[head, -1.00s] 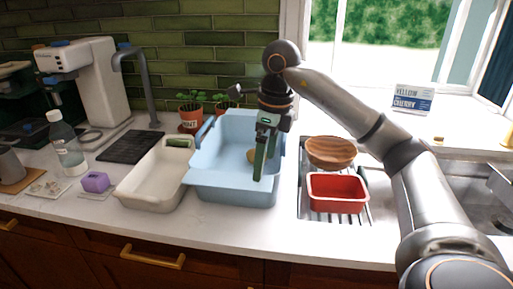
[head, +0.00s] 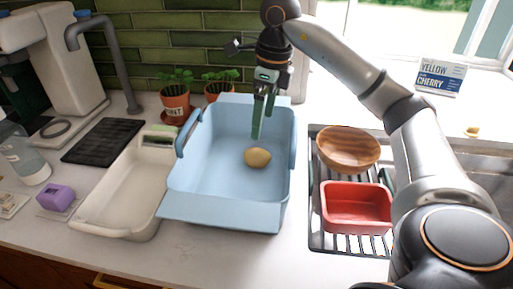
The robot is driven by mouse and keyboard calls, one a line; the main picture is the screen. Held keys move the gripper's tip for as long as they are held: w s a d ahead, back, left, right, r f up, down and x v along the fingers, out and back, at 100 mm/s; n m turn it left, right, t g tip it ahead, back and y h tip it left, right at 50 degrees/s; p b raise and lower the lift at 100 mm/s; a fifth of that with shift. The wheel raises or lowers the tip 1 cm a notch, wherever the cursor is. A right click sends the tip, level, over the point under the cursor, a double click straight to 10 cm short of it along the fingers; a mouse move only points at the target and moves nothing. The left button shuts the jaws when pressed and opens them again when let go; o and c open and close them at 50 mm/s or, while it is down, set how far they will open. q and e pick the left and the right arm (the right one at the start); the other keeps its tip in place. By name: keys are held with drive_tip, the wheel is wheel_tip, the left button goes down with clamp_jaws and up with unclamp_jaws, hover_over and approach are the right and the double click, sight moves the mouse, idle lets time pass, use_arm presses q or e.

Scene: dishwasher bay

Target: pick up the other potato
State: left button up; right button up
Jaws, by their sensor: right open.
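One potato (head: 257,158), yellow-brown and oval, lies on the floor of the light blue bin (head: 222,217), towards its right side. My right gripper (head: 262,122) points down over the back part of the bin, behind and above the potato. Its fingers are open and nothing shows between them. The fingertips are apart from the potato. No second potato shows. My left gripper is not in view.
A white tray (head: 88,222) stands left of the bin. Right of it, a wooden bowl (head: 347,149) and a red dish (head: 357,208) sit on a rack. Potted plants (head: 175,103) stand behind. The front counter is clear.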

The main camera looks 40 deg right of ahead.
sight(258, 151)
drive_tip(key=f, duration=0.6)
drive_tip(key=shift+w+a+f+b, duration=0.2)
drive_tip(key=shift+w+f+b, duration=0.05)
drive_tip(key=shift+f+b, duration=0.05)
drive_tip(key=f, duration=0.2)
drive_tip(key=w+f, duration=0.1)
drive_tip(key=f, duration=0.2)
drive_tip(key=shift+w+d+f, duration=0.1)
drive_tip(key=shift+d+f, duration=0.05)
drive_tip(key=shift+f, duration=0.1)
drive_tip(key=c, duration=1.5)
